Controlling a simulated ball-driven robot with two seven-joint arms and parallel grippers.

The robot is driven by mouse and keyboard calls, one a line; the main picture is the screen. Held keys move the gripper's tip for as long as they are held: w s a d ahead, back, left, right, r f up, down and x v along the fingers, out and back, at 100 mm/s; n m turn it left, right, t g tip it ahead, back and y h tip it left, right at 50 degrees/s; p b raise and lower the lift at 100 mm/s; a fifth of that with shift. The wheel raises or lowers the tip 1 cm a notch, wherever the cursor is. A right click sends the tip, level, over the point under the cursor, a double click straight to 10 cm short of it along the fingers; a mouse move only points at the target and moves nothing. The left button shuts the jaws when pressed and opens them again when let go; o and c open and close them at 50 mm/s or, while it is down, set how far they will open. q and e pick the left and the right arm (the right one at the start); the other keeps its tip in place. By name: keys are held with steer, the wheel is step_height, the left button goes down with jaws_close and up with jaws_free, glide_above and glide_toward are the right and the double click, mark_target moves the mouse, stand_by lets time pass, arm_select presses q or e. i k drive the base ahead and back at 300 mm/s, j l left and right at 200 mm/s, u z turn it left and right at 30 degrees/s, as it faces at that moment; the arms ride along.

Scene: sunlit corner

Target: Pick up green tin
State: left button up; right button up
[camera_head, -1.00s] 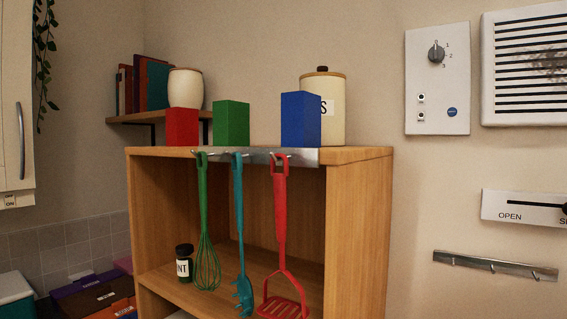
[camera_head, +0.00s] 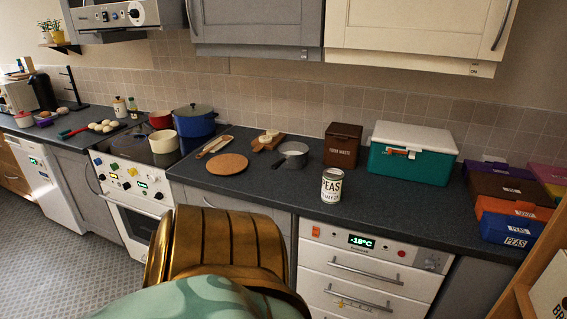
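Neither of my grippers is in view. A large gold and pale green shape fills the bottom centre and hides part of the floor and the cabinet fronts.
Left of the tin are a grey saucepan (camera_head: 291,155) and a cork mat (camera_head: 228,164). Behind it stand a brown box (camera_head: 342,146) and a teal box with a white lid (camera_head: 411,163). Coloured boxes (camera_head: 507,205) fill the right end. Wall cupboards (camera_head: 415,25) overhang.

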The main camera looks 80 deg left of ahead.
mark_target(332, 178)
steer(key=u, duration=2.05)
